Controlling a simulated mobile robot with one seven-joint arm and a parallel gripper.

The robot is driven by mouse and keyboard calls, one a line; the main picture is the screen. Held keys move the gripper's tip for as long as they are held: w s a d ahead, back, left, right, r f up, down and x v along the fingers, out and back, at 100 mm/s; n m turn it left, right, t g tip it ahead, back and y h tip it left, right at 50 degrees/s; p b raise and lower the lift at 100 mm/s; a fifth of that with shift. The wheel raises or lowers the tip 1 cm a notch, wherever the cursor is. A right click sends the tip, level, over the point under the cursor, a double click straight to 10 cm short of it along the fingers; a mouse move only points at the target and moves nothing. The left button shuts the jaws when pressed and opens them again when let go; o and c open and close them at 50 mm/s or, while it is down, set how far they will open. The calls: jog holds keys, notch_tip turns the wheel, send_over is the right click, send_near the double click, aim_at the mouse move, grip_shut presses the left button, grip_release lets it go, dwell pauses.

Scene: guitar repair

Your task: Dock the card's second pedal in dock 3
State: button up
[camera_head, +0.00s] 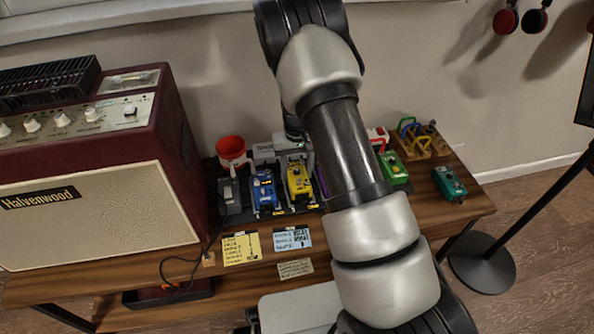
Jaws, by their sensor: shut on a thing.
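My gripper (297,160) reaches down behind my arm to a yellow pedal (300,186) and is shut on it. The yellow pedal is at the dock row, right of a blue pedal (264,192); whether it is seated or slightly raised is unclear. A dark grey pedal (229,196) is left of the blue one. A purple pedal (321,181) is mostly hidden by my arm. A green pedal (394,169) and a teal pedal (450,184) are to the right. A yellow card (241,248) and a blue card (292,239) lie in front; their writing is too small to read.
A large maroon amplifier (100,190) fills the left of the wooden bench (448,217). A red cup (231,150) stands behind the pedals. A wooden block with coloured handles (428,146) is at the back right. A cable (185,262) runs along the front left.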

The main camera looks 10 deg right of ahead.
jog(key=shift+f+b, duration=0.4)
jog(key=shift+f, duration=0.2)
dwell(0.4)
jog(key=o, duration=1.8)
jog(key=shift+r+p, duration=2.6)
jog(key=shift+r, duration=1.45)
